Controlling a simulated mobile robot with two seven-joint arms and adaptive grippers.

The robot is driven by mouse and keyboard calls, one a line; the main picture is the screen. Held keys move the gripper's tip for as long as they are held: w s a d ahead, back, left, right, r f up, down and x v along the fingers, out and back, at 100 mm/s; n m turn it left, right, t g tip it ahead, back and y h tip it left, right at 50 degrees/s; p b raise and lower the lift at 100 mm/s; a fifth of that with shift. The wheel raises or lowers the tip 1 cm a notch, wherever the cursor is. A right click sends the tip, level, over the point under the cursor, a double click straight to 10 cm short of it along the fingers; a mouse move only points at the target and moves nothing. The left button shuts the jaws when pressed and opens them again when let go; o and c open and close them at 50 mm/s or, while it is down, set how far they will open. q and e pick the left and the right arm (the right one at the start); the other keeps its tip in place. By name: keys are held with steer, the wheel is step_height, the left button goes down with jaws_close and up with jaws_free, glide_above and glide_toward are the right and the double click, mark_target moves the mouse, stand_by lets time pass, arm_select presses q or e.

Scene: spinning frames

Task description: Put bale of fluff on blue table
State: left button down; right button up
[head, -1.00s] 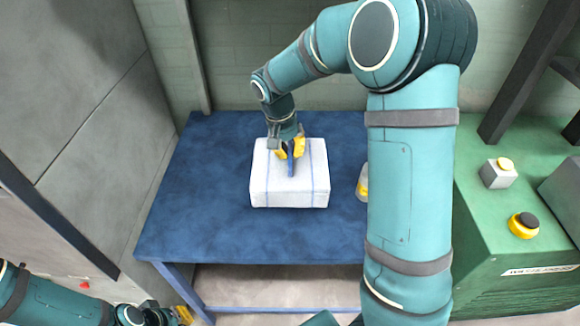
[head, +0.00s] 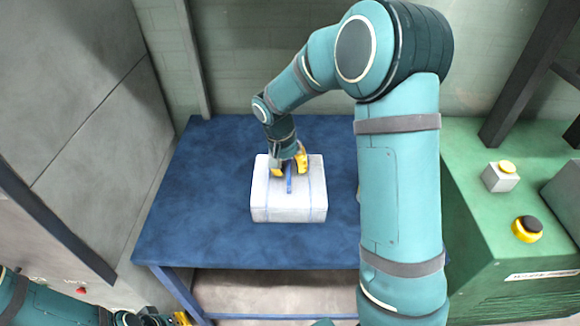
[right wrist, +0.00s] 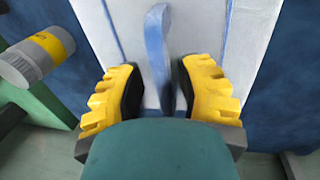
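The bale of fluff (head: 265,205) is a white block with thin blue lines and a blue strap handle on top. It appears to rest on the blue table (head: 200,215), near its middle. My right gripper (head: 289,165) is just above the bale's top. In the right wrist view the yellow fingers of this gripper (right wrist: 158,90) stand apart, with the blue strap (right wrist: 157,50) between them and a gap visible. My left gripper (head: 182,318) is at the lower left edge of the head view, in front of the table, and mostly cut off.
A grey canister with a yellow band (right wrist: 38,60) is beside the bale in the right wrist view; my right arm mostly hides it in the head view. A green cabinet (head: 475,205) with button boxes stands at the right. The table's left side is clear.

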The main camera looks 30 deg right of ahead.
mark_target(281, 179)
steer(key=shift+r, duration=0.1)
step_height(281, 179, up, 12)
steer(key=w+a+p, duration=0.1)
steer(key=a+p, duration=0.1)
steer(key=p, duration=0.1)
steer(key=shift+f, duration=0.2)
steer(key=shift+w, duration=0.1)
